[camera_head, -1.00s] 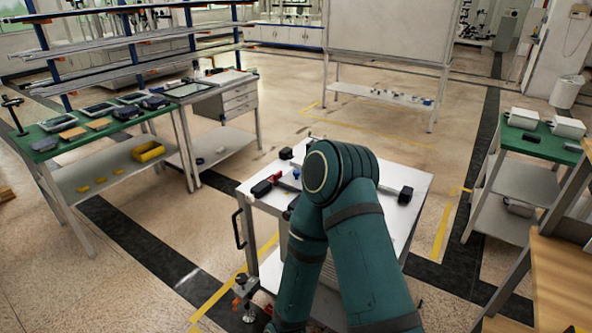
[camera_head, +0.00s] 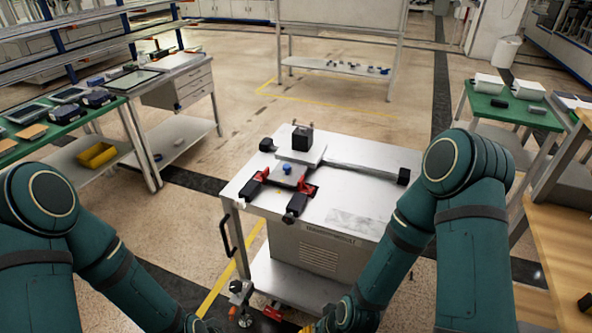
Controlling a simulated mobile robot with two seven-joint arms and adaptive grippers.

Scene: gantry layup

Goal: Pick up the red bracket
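A red piece with a black end (camera_head: 254,188) lies on the left part of the white cart top (camera_head: 350,218). A second red-and-black piece (camera_head: 303,190) lies a little to its right. They flank a small light block with a blue knob (camera_head: 287,169). I cannot tell which red piece is the bracket, or whether they are joined. My left and right arms come in from the lower corners, and both grippers are out of view below the bottom edge.
A black cube on a grey plate (camera_head: 302,138) and a bar with black ends (camera_head: 371,167) share the cart top. A green-topped bench (camera_head: 55,132) stands left, another (camera_head: 512,108) right. A handle (camera_head: 228,236) sticks out from the cart's left side.

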